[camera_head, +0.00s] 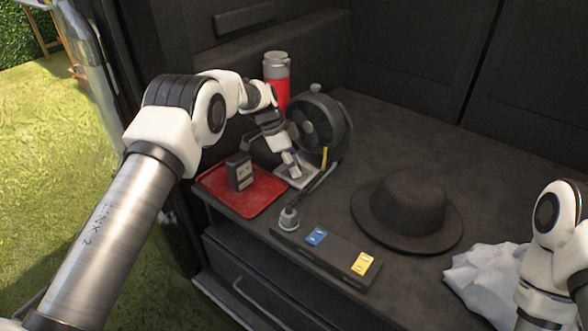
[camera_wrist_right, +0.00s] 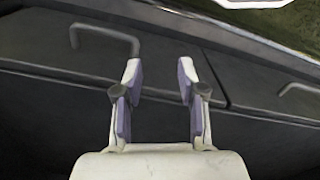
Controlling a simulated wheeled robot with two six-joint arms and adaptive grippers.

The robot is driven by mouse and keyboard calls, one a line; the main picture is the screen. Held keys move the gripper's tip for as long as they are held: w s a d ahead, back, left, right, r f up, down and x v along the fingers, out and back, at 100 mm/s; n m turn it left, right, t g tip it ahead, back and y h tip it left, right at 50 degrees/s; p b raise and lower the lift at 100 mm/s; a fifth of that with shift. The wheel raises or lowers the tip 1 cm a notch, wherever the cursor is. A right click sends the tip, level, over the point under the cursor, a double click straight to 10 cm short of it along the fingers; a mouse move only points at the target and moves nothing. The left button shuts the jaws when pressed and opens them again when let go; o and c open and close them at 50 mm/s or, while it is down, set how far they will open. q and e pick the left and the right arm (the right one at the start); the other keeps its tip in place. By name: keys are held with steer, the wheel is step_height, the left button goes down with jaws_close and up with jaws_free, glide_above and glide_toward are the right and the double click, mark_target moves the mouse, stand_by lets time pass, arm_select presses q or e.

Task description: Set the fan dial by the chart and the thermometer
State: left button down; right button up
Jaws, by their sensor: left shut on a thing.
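The dark round fan (camera_head: 322,122) stands at the back of the dark surface. A pale flat plate (camera_head: 312,177) lies at its foot. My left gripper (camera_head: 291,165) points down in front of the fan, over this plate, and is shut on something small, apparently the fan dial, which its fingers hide. A small dark box with a pale face (camera_head: 240,172) stands on a red tray (camera_head: 262,205); I cannot tell whether it is the thermometer. I cannot make out a chart. My right gripper (camera_wrist_right: 158,85) is open and empty before drawer fronts.
A black hat (camera_head: 408,210) and a crumpled white cloth (camera_head: 485,280) lie to the right. A dark strip with blue (camera_head: 316,237) and yellow (camera_head: 363,264) pieces lies along the front edge. A drawer handle (camera_wrist_right: 105,38) juts out.

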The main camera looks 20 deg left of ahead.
arm_select(q)
steer(key=m+g, duration=0.1)
steer(key=m, duration=0.3)
steer(key=shift+f+m+g+b, duration=0.2)
steer(key=shift+m+g+b, duration=0.1)
steer(key=shift+g+b, duration=0.1)
stand_by(0.4)
steer(key=c, duration=0.8)
jaws_free()
steer(key=shift+w, duration=0.1)
step_height(320, 180, up, 10)
steer(key=shift+r, duration=0.1)
